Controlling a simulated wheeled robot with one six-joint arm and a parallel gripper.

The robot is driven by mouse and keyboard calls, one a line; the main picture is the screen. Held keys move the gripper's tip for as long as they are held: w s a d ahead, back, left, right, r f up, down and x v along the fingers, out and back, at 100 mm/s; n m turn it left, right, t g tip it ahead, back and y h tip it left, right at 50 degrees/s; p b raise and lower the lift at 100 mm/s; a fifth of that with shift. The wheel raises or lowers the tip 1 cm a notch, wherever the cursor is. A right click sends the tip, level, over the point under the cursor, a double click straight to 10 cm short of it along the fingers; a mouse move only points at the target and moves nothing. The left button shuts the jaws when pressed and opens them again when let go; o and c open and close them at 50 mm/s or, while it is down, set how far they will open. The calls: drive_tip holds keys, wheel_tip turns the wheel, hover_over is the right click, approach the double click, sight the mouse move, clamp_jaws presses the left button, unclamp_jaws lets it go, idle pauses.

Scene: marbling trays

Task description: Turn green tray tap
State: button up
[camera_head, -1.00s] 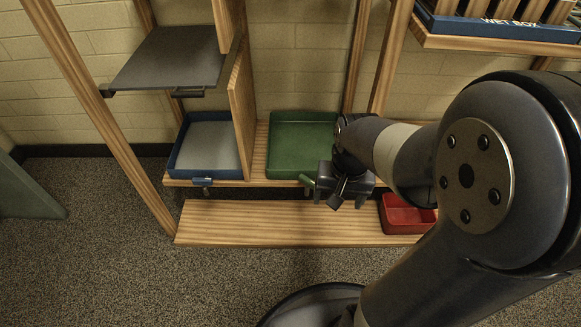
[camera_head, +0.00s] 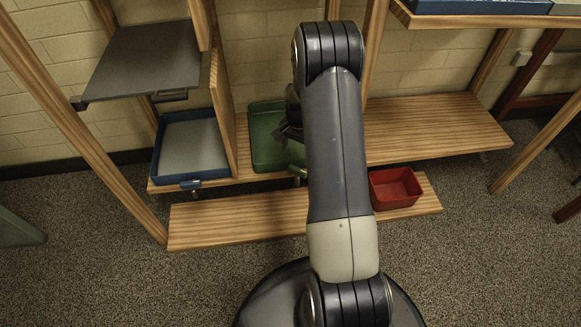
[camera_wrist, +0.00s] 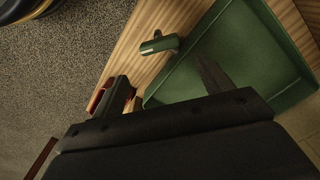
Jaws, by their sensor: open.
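The green tray (camera_head: 262,150) sits on the wooden shelf, its right part hidden behind my arm. Its green tap (camera_head: 297,172) sticks out at the front edge, partly covered by my arm. In the wrist view the tap (camera_wrist: 160,44) lies as a short green bar beyond my fingertips, apart from them, near the corner of the green tray (camera_wrist: 235,55). My gripper (camera_wrist: 165,82) is open and empty, with one finger over the tray and the other over the shelf's edge side. In the head view my gripper (camera_head: 288,130) is mostly hidden and appears above the tray.
A blue tray (camera_head: 190,184) with a grey inside stands left of a wooden divider (camera_head: 226,110). A red tray (camera_head: 395,188) is on the lower shelf (camera_head: 240,222). A dark panel (camera_head: 145,62) is above the blue tray. The right shelf (camera_head: 430,125) is bare.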

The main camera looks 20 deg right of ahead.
sight(297, 169)
wheel_tip(297, 169, down, 10)
drive_tip(key=b, duration=0.3)
drive_tip(key=shift+f, duration=0.2)
drive_tip(key=c, duration=0.7)
drive_tip(key=n, duration=0.3)
drive_tip(key=shift+n, duration=2.2)
